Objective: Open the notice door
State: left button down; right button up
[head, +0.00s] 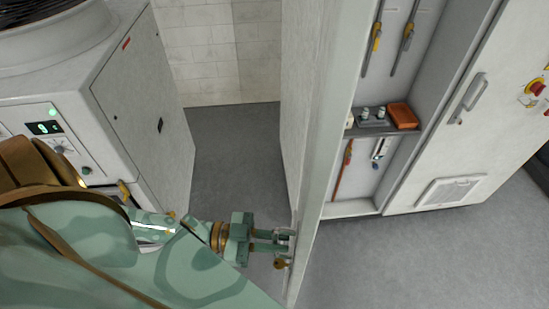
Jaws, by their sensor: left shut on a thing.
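The notice door (335,105) is a tall pale panel in the middle of the head view, seen nearly edge-on. It stands swung out, with the shelved inside of a cabinet (440,70) showing to its right. My left gripper (284,240) is at the lower part of the door, shut on what looks like its handle. The fingers hide most of the handle. A small brass piece (280,264) hangs just below the fingers. Any notice on the door cannot be made out. My right gripper is not in view.
A white machine (150,110) with a lit control panel stands at the left. The cabinet holds hanging tools and a shelf with an orange box (403,115). A white cabinet front (480,120) with a handle and red knob stands at the right. Grey floor (400,260) is clear.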

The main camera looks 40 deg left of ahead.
pick_arm(q)
jog(key=shift+s+f, duration=0.1)
jog(key=shift+f, duration=0.05)
jog(key=c, duration=1.5)
grip_release()
jog(key=shift+a, duration=0.1)
jog(key=b+v, duration=0.2)
jog(key=v, duration=1.4)
jog(key=shift+a+b, duration=0.15)
jog(key=shift+b, duration=0.2)
